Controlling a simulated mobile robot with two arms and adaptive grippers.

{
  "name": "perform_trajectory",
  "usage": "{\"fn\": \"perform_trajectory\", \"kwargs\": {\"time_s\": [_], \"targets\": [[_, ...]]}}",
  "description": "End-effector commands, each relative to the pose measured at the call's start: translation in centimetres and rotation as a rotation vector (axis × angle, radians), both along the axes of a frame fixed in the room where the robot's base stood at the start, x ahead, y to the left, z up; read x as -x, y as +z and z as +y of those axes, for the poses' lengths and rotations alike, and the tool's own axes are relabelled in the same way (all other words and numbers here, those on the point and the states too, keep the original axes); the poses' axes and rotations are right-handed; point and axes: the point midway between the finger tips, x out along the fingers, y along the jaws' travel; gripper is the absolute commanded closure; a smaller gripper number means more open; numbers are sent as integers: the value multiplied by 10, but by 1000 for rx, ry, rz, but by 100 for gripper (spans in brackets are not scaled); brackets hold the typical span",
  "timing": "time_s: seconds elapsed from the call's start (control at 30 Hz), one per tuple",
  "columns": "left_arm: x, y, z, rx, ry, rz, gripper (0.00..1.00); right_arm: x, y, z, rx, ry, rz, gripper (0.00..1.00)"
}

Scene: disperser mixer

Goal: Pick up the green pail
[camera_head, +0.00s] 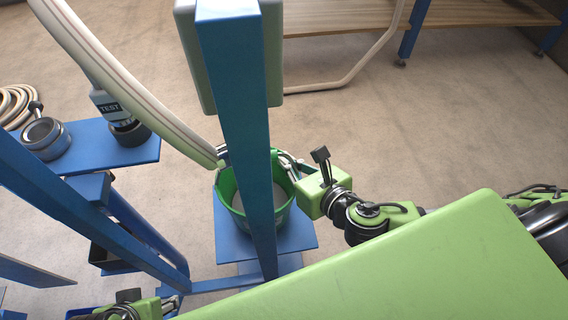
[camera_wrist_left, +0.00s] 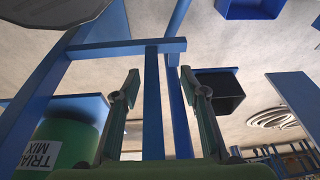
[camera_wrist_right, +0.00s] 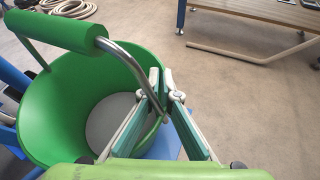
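The green pail (camera_head: 229,190) stands upright on a blue platform (camera_head: 232,245) under the mixer, partly hidden by a blue post. In the right wrist view the pail (camera_wrist_right: 60,95) shows its pale bottom and a metal handle with a green grip (camera_wrist_right: 60,32). My right gripper (camera_head: 287,166) is at the pail's right rim. Its fingers (camera_wrist_right: 163,78) are close together around the lower end of the handle wire, by the rim. My left gripper (camera_wrist_left: 160,80) is open and empty. A green container (camera_wrist_left: 65,145) labelled "TRIA… MIX", apparently this pail, shows at its left.
A blue post (camera_head: 245,120) rises in front of the pail. A thick pale hose (camera_head: 150,100) curves at upper left. Floor at right is clear.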

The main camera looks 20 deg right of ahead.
Motion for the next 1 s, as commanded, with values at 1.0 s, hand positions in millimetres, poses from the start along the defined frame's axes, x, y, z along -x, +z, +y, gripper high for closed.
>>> {"fn": "perform_trajectory", "kwargs": {"time_s": [1.0], "targets": [[-14, -90, -4, -2, -8, 53, 60, -1, 88, 1, -5, 1, -9, 100]]}}
